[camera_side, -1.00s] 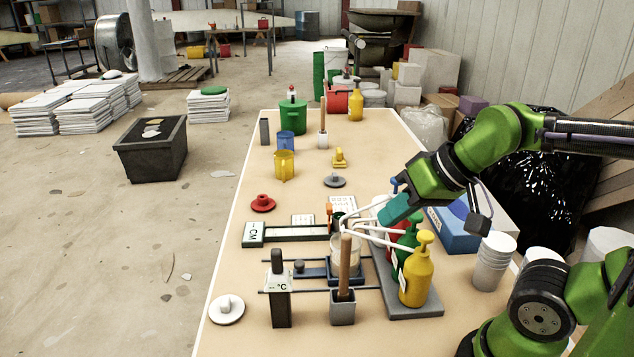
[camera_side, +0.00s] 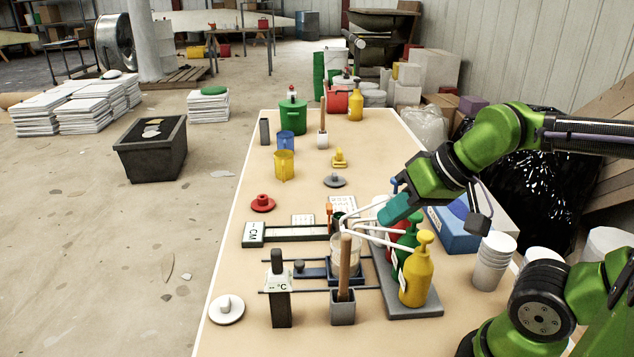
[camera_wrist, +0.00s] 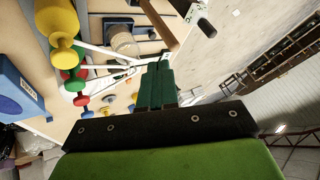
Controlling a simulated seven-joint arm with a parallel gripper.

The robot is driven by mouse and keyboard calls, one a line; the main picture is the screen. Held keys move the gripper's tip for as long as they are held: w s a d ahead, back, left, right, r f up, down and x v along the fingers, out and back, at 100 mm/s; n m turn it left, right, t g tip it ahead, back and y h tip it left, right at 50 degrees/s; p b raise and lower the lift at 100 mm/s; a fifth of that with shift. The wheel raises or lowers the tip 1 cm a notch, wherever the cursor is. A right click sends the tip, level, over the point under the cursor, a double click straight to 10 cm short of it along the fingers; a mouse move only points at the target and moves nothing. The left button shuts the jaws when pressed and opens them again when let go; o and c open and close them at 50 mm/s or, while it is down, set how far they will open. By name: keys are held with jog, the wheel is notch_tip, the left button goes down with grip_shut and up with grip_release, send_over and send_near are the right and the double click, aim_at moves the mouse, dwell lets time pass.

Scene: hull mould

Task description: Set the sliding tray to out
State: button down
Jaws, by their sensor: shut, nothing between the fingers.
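The sliding tray (camera_side: 318,273) is a low dark blue carriage on two dark rails, near the front middle of the table in the side view. A dark knob (camera_side: 299,266) stands on its left part. A clear cup (camera_side: 345,250) stands at its right part, and the cup also shows in the wrist view (camera_wrist: 122,41). The grey pot with a wooden-handled tool partly hides the tray. My gripper (camera_wrist: 159,66) is shut and empty, its teal fingers together.
Pump bottles, including a yellow one (camera_side: 416,272), stand on a grey base right of the tray, their white spouts reaching over the cup. The table's left edge is nearby.

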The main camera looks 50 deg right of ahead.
dwell(0.4)
jog(key=c, duration=1.5)
grip_release()
jog(key=shift+f, duration=0.25)
jog(key=o, duration=0.6)
jog(key=w, duration=0.1)
jog(key=w+f+g, duration=0.1)
jog(key=w, duration=0.1)
jog(key=w+g, duration=0.1)
jog(key=shift+w+a+f, duration=0.15)
jog(key=shift+w+a, duration=0.1)
jog(key=shift+w, duration=0.1)
jog(key=g+h, duration=0.2)
jog(key=g, duration=0.3)
send_over(299, 262)
jog(key=shift+f, duration=1.9)
jog(key=shift+m, duration=0.3)
notch_tip(299, 262, down, 16)
jog(key=shift+f, duration=0.15)
grip_shut()
